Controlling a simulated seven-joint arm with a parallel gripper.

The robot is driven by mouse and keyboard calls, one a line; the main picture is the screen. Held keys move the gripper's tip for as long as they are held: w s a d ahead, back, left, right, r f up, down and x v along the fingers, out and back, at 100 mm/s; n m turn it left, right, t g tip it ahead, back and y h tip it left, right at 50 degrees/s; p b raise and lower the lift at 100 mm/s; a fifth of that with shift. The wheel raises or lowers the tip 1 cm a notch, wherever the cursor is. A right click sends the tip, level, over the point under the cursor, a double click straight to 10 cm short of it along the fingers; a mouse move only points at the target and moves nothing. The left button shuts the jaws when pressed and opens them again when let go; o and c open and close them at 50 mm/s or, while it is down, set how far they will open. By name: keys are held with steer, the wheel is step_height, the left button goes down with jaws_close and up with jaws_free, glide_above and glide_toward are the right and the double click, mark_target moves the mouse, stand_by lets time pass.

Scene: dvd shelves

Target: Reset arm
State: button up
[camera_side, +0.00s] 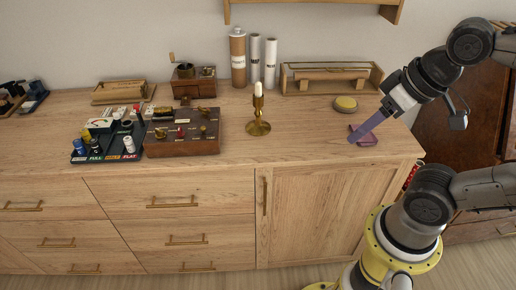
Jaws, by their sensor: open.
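My gripper (368,127) is at the right end of the wooden counter, tilted down and to the left. Its purple fingers are open, with the tips just above or on a small dark reddish-purple item (369,140) lying flat on the counter. I cannot tell whether the fingertips touch it. I see nothing held between the fingers, though they partly overlap in this view. My arm reaches in from the right edge.
A brass candlestick (258,127) with a white candle stands mid-counter. A yellow round tin (345,104) and a long wooden case (302,89) sit behind my gripper. A wooden box (182,146) and dark tray (83,156) are left. Bare counter (305,140) lies between candlestick and gripper.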

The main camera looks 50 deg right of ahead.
steer(key=shift+w+f+n, duration=0.3)
steer(key=shift+f+n, duration=0.05)
steer(key=shift+n, duration=0.35)
